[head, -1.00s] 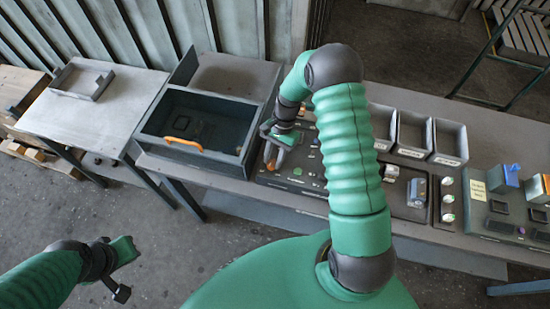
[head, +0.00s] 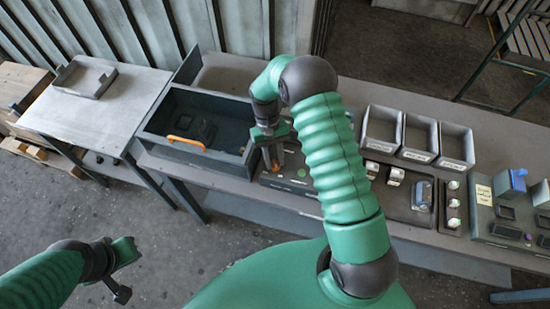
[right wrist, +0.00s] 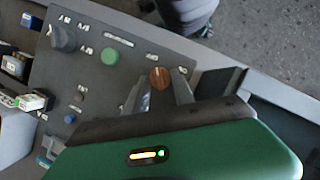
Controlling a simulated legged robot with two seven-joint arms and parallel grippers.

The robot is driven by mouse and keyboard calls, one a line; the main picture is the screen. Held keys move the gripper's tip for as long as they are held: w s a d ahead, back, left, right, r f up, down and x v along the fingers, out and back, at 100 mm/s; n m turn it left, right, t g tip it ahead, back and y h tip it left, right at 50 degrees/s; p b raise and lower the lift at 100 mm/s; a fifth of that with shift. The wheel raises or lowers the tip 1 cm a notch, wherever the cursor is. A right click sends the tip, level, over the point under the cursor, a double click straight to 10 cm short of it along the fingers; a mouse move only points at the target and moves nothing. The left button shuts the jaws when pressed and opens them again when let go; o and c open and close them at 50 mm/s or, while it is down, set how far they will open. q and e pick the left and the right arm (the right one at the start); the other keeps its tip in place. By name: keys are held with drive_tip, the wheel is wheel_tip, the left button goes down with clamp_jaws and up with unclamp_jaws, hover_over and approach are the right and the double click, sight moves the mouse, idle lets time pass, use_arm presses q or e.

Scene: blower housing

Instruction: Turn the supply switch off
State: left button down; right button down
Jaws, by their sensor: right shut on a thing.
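The supply switch looks to be the orange-brown knob (right wrist: 159,77) on the dark control panel (right wrist: 105,72). In the right wrist view my right gripper (right wrist: 157,88) has its two fingers on either side of the knob, shut on it. In the head view my right gripper (head: 269,138) points down at the panel's left end, with an orange piece (head: 275,158) at its tips. The arm hides part of the panel there. My left gripper (head: 120,270) hangs over the floor at lower left, away from the bench; its jaw opening is unclear.
The panel also carries a green button (right wrist: 110,57) and a dark grey knob (right wrist: 63,38). A dark open box (head: 185,145) with an orange handle (head: 186,142) stands close left of my right gripper. Grey bins (head: 418,136) stand at the bench's back right.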

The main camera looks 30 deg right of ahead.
drive_tip(key=shift+s+a+n+h, duration=0.2)
drive_tip(key=shift+n+h, duration=0.2)
drive_tip(key=shift+n, duration=0.5)
drive_tip(key=shift+d+f, duration=0.1)
drive_tip(key=c, duration=1.3)
unclamp_jaws()
drive_tip(key=shift+o, duration=1)
drive_tip(key=shift+s, duration=0.1)
drive_tip(key=shift+w+r, duration=0.2)
drive_tip(key=shift+r, duration=0.05)
drive_tip(key=b+v, duration=0.3)
drive_tip(key=v, duration=1.3)
drive_tip(key=shift+r, duration=0.25)
drive_tip(key=shift+w+f, duration=0.1)
